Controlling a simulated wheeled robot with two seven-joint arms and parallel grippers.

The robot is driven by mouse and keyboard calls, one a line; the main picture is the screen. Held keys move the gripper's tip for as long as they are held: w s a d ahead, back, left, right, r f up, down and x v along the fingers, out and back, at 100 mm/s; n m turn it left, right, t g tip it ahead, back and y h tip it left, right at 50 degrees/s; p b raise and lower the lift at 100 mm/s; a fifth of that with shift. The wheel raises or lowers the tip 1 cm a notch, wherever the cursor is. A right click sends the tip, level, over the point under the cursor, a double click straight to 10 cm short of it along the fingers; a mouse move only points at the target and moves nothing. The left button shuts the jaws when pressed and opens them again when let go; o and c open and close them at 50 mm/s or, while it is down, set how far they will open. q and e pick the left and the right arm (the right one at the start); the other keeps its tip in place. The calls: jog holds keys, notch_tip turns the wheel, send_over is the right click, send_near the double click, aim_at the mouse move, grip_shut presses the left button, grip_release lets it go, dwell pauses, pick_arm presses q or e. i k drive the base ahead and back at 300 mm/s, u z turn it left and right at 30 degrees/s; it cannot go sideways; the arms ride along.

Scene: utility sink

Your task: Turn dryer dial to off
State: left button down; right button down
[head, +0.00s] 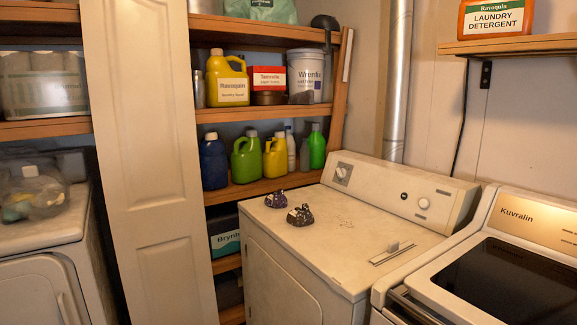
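A white machine (270,265) with a lint-screen slot and handle (393,252) on its top stands in the middle; it looks like the dryer. Its raised back panel carries a large round dial (342,173) at the left end, with a grey knob on a light plate. A small black knob (405,196) and a light round knob (423,203) sit farther right on the panel. The dial's pointer and markings are too small to read. Neither of my grippers shows in the head view.
Two small dark purple patterned objects (300,215) lie on the machine's top; the rest of it is mostly clear. A second machine (510,275) marked Kuvralin stands close at right. Shelves with bottles (245,158) and a folding door (150,130) stand at left.

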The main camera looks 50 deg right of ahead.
aim_at(341, 172)
jog(key=u, duration=0.05)
jog(key=i, duration=1)
jog(key=z, duration=0.2)
